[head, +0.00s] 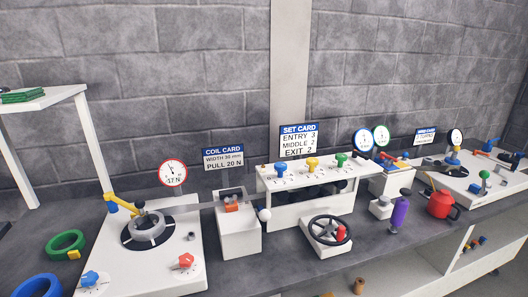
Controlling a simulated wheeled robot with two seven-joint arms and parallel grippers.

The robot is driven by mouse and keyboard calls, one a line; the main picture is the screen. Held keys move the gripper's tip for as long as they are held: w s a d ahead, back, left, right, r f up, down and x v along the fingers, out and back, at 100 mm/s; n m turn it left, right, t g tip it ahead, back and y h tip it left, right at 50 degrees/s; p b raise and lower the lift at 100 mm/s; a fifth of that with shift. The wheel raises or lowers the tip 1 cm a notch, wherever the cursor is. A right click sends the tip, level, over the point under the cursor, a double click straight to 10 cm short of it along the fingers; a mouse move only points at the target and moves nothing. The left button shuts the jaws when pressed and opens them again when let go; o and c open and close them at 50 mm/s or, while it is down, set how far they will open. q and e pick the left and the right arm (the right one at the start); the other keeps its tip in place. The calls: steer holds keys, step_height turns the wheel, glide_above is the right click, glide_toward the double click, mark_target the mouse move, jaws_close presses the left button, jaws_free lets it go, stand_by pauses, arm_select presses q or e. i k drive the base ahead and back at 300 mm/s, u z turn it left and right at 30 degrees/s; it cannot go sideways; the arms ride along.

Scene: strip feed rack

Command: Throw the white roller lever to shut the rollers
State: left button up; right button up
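A white ball knob (264,215), which looks like the end of the white roller lever, shows at the right side of a small white box (238,243). Its stem is hard to make out against the white housings, so I cannot tell its angle. An orange-red block (232,207) sits in the slot on top of that box. A thin grey strip reaches the box from the coil (146,226) on the left. Whether the rollers are open or shut cannot be seen. Neither of my grippers is in view.
A white roller housing (308,183) with blue, yellow and green knobs stands right of the box. A black handwheel (329,231) with a red grip is in front. A purple bottle (399,214) and red can (441,204) stand further right. A green ring (65,243) lies left.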

mark_target(265, 216)
steer(key=k, duration=1.1)
steer(key=u, duration=1)
steer(key=i, duration=1.35)
steer(key=z, duration=0.4)
